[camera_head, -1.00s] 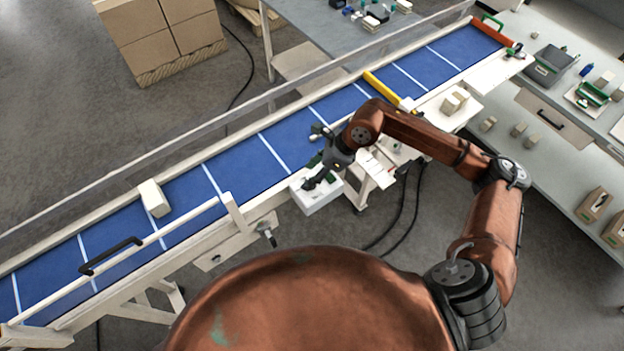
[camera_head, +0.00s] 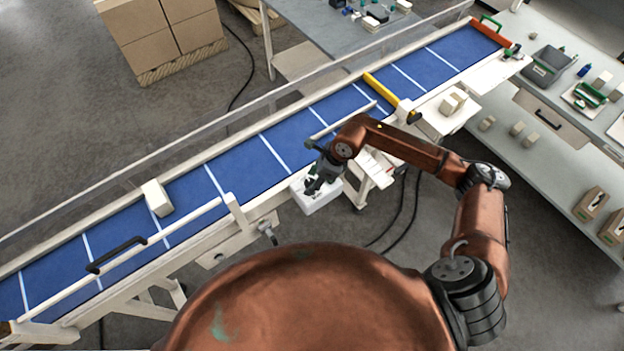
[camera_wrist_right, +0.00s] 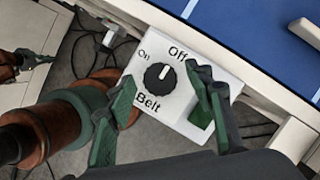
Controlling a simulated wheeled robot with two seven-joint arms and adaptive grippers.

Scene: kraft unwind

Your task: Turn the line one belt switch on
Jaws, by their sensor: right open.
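The belt switch is a white box (camera_head: 322,205) on the near side of the conveyor. In the right wrist view its black round knob (camera_wrist_right: 160,77) sits between printed "On" and "Off", with "Belt" below. The knob's pale mark points towards the "Off" side. My right gripper (camera_head: 315,186) is over the box and hides part of its face. In the wrist view my right gripper (camera_wrist_right: 158,115) is open, its green-padded fingers on either side of the knob and apart from it. My left gripper does not show in the head view.
The blue conveyor belt (camera_head: 240,160) runs diagonally behind the switch, with a carton (camera_head: 156,197) on it. A yellow bar (camera_head: 382,88) crosses the belt. A rail with a black handle (camera_head: 117,255) is at left. Cables hang below the conveyor. A grey workbench (camera_head: 560,130) stands at right.

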